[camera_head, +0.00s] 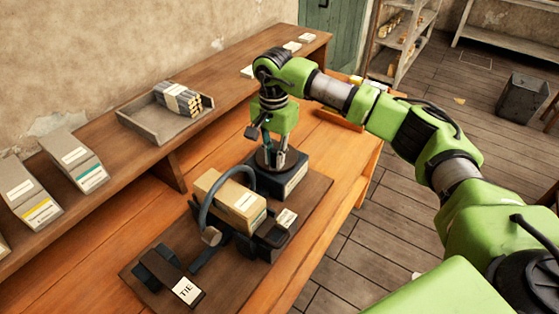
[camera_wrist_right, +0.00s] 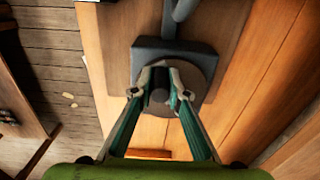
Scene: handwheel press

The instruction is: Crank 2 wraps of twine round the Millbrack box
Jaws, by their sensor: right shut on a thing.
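A tan box (camera_head: 236,203) with a white label sits in a dark cradle on the tying board (camera_head: 312,212); I cannot read its name. A grey ring (camera_head: 246,171) arches around it, and I see no clear twine. Behind the box stands a dark crank housing (camera_head: 290,181) with a round wheel, which also shows in the right wrist view (camera_wrist_right: 196,86). My right gripper (camera_head: 272,162) points down over the wheel. In the right wrist view its fingers (camera_wrist_right: 160,88) are shut on the upright crank knob (camera_wrist_right: 159,97). My left gripper is out of view.
A dark block with a TIE label (camera_head: 187,290) sits at the board's near end. A grey tray (camera_head: 163,121) of bundled sticks and several sloped boxes (camera_head: 75,160) stand on the raised shelf at left. The orange bench (camera_head: 340,150) is clear beside the board.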

